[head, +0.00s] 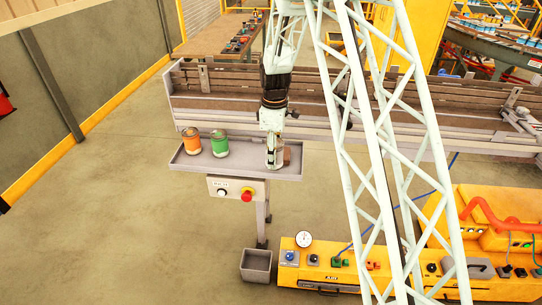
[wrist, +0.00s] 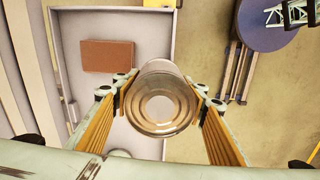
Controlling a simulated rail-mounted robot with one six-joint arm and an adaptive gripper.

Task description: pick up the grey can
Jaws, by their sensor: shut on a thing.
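The grey can (wrist: 162,104) is a plain metallic cylinder, seen end-on in the wrist view. My gripper (wrist: 161,92) is shut on it, with one finger against each side. In the head view my gripper (head: 275,160) points down at the right part of the grey tray (head: 240,169). There the fingers largely hide the can, and I cannot tell whether it touches the tray floor.
An orange can (head: 191,141) and a green can (head: 219,144) stand left on the tray. A brown block (wrist: 107,56) lies close to the grey can. A control box (head: 224,189) hangs at the tray's front, and a conveyor (head: 225,83) runs behind.

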